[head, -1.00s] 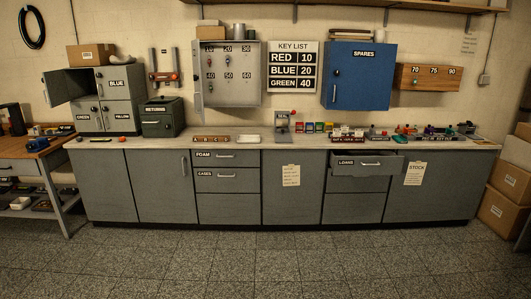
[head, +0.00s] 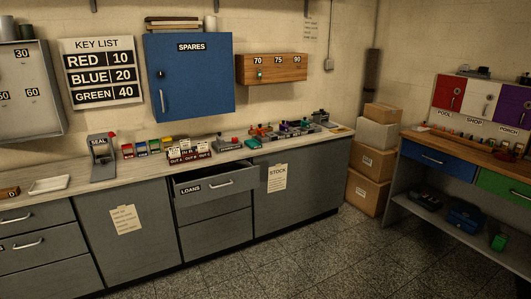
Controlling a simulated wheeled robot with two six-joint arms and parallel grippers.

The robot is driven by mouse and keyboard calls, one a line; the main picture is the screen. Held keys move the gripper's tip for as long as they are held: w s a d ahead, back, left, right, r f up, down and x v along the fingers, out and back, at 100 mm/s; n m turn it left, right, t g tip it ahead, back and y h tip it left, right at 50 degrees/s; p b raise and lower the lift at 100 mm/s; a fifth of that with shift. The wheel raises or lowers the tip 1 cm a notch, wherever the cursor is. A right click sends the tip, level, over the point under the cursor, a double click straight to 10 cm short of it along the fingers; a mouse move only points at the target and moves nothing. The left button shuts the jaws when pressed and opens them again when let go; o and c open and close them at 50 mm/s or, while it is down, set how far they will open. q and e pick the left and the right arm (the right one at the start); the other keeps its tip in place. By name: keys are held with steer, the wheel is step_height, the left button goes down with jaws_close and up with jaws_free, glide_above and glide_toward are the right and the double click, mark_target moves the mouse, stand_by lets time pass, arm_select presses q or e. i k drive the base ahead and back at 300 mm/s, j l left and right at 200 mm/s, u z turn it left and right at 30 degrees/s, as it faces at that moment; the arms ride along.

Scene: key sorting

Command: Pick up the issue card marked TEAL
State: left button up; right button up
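I cannot make out a card marked TEAL in the head view. A row of small coloured items (head: 147,149), including red, green, blue and yellow ones, stands on the counter right of the SEAL device (head: 101,158). Their lettering is too small to read. A dark red rack with OUT labels (head: 190,157) stands right of them; what it holds is too small to tell. More small coloured items (head: 285,131) stand at the counter's right end. Neither of my grippers is in view.
The LOANS drawer (head: 217,184) stands partly open below the counter (head: 70,187). A white tray (head: 49,184) lies at left. Stacked boxes (head: 367,193) fill the corner. A bench (head: 452,147) with blue and green drawers stands at right. The floor (head: 300,262) in front is clear.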

mark_target(174, 152)
steer(key=i+l, duration=0.1)
steer(key=i, duration=0.6)
steer(key=i+l+u, duration=0.1)
steer(key=i, duration=0.55)
steer(key=i+l+u, duration=0.1)
steer(key=i, duration=0.6)
